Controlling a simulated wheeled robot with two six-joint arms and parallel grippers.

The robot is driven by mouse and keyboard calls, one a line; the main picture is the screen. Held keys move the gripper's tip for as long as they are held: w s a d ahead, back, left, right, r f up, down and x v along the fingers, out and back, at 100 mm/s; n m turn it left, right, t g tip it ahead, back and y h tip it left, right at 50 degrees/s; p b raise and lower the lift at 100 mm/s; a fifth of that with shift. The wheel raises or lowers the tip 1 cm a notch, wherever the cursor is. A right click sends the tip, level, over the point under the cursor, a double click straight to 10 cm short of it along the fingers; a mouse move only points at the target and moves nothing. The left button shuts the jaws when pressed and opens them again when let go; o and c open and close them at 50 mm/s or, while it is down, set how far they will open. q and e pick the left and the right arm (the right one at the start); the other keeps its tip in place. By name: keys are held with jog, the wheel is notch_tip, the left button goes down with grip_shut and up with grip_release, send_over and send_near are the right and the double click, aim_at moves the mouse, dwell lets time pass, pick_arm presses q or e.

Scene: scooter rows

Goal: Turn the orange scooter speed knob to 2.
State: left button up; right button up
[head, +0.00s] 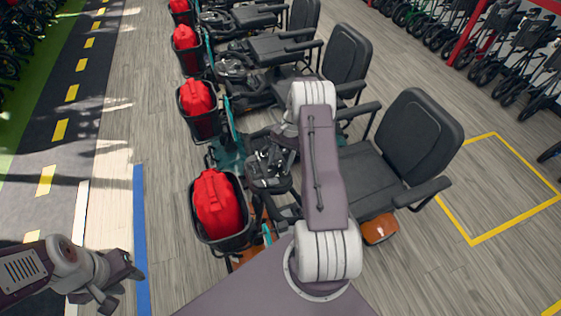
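The orange scooter stands closest to me; its orange rear body (380,230) shows below the black seat (385,175). Its dark handlebar console (268,172) is left of my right arm. The speed knob cannot be made out; it is too small or covered. My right arm reaches forward over the scooter and bends down toward the console. My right gripper (272,154) is at the console, dark against dark, so its fingers and any contact are unclear. My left gripper (120,284) is at the lower left, open and empty, away from the scooter.
A black front basket with a red bag (217,205) is left of the console. A teal scooter (228,150) and several others stand in a row beyond. Walkers (485,50) line the right. Yellow-outlined floor (500,190) at right is clear.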

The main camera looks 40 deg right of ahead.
jog(key=b+v, duration=0.2)
jog(key=v, duration=0.7)
jog(key=shift+s, duration=0.1)
dwell(0.3)
